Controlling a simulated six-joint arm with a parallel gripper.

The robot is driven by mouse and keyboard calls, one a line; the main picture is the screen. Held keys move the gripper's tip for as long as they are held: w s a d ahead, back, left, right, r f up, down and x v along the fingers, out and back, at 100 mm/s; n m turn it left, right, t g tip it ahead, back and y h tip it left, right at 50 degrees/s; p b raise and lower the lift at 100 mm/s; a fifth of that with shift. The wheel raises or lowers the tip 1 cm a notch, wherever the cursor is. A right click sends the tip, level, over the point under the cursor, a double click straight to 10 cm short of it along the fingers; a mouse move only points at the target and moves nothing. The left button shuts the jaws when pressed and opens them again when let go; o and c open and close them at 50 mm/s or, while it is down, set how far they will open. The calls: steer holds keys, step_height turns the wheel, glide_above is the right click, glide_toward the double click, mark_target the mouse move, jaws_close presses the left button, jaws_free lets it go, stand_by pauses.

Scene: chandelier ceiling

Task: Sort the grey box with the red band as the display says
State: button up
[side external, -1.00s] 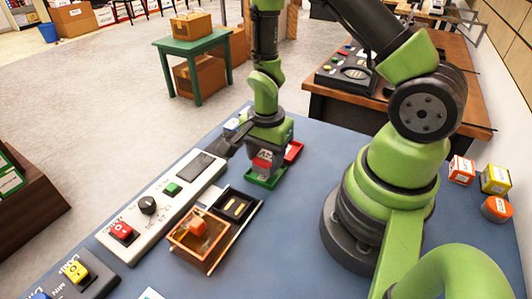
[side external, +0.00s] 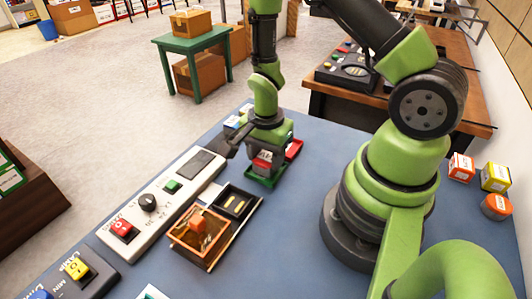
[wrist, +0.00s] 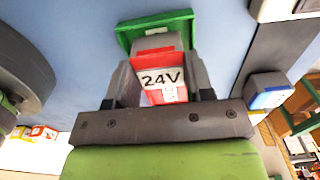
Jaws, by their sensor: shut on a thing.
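The grey box with the red band (side external: 262,161) is between the fingers of my gripper (side external: 265,155). In the wrist view the box (wrist: 162,82) shows a white label reading "24V", and my gripper's fingers (wrist: 160,88) are shut on its two sides. A green tray (side external: 262,182) is right below the box; its rim also shows in the wrist view (wrist: 135,24). I cannot tell whether the box touches the tray floor. A red tray (side external: 293,150) is just behind, partly hidden by my gripper. The dark display (side external: 195,164) is on the white control panel (side external: 150,215); its text is unreadable.
A blue-and-white box (side external: 232,124) stands at the table's far left edge, close to my gripper. A black tray (side external: 237,203) and an orange open box (side external: 203,240) lie nearer the camera. Several small boxes (side external: 495,177) sit at the right. Blue table is clear between tray and my base.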

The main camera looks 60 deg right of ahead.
steer(key=o, duration=1.4)
steer(key=shift+r, duration=3.75)
steer(key=shift+r, duration=0.1)
steer(key=s+a+r+n+t, duration=0.2)
steer(key=s+r+n, duration=0.1)
steer(key=r, duration=0.4)
steer(key=s+a+r+n+t+y, duration=0.1)
steer(key=s+a+r+n+t, duration=0.1)
steer(key=r+n, duration=0.4)
steer(key=s+a+r+n+t+y, duration=0.1)
steer(key=s+a+r+n+t, duration=0.1)
steer(key=r, duration=0.5)
steer(key=s+n+t, duration=0.1)
steer(key=s+n, duration=0.1)
steer(key=n, duration=0.1)
steer(key=shift+r, duration=0.4)
